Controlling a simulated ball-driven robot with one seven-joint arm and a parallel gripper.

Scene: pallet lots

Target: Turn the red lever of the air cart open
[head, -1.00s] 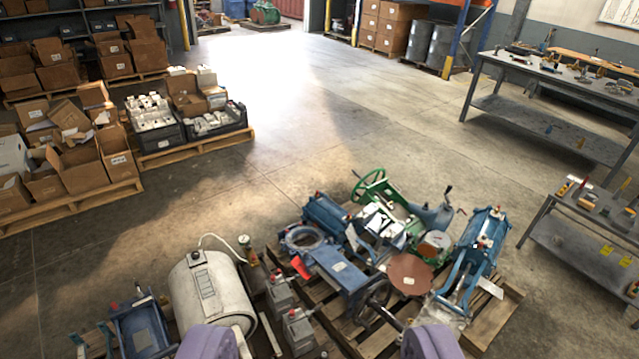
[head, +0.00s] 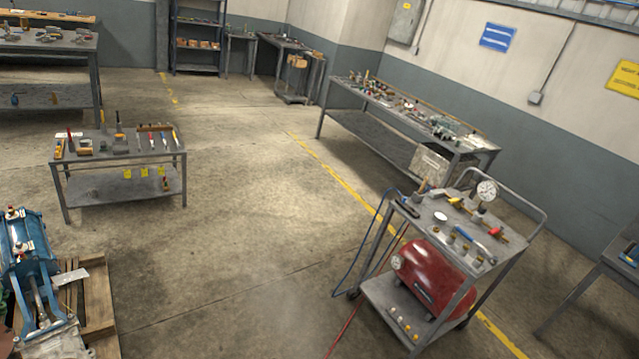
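The air cart (head: 400,305) stands at the lower right in the head view, a grey two-shelf trolley with a push handle. A red tank (head: 433,278) lies on its lower shelf. A round white pressure gauge (head: 487,190) stands up from its top, among small brass and yellow fittings. A small red part (head: 495,233) at the right edge of the cart top may be the red lever; it is too small to tell its position. My gripper is out of view, and nothing of mine touches the cart.
A small tool table (head: 120,160) stands at the left, and a pallet (head: 97,305) with blue machinery (head: 27,250) at the lower left. A long workbench (head: 410,120) runs behind the cart. The floor between the tool table and cart is clear, apart from hoses beside the cart.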

